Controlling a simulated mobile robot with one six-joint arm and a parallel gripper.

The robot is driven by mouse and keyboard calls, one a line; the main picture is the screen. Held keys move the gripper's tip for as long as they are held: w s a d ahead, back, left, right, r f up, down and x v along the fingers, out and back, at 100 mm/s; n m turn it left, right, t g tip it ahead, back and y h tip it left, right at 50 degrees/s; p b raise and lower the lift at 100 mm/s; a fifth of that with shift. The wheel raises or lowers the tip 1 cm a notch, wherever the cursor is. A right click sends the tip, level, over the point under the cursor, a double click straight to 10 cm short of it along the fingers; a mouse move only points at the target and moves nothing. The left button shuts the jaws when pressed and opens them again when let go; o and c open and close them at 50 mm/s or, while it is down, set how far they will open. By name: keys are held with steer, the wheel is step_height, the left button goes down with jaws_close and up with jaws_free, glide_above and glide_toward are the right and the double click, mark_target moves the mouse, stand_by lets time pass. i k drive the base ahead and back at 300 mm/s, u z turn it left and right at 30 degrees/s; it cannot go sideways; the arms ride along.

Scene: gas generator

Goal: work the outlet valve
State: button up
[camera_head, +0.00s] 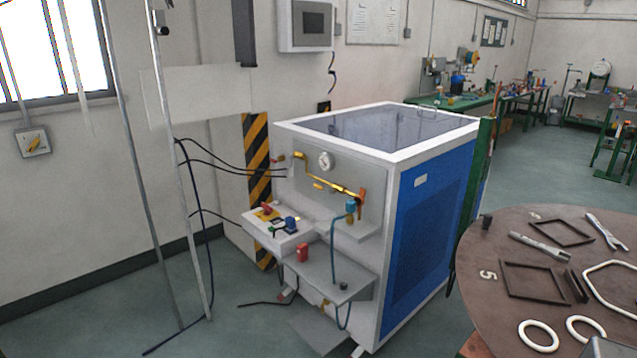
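The gas generator (428,215) is a white and blue cabinet in the middle of the view. A yellow pipe (325,184) runs across its grey front panel below a round gauge (325,161). At the right end of the pipe is an orange handle (362,199), which looks like the outlet valve. It stands roughly upright, across the pipe. A blue fitting (350,207) sits just left of it, with a blue hose (333,250) hanging down nearby. No label on the valve is readable. My gripper is not seen in this view.
A round brown table (500,270) with rings, frames and tools stands at the right, close to the cabinet. A small control box (272,226) and a lower shelf (325,275) jut from the cabinet front. Thin poles and dark cables stand at left. Floor (240,325) in front is mostly clear.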

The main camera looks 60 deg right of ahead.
mark_target(322, 189)
steer(key=u, duration=0.05)
steer(key=i, duration=1)
steer(key=z, duration=0.05)
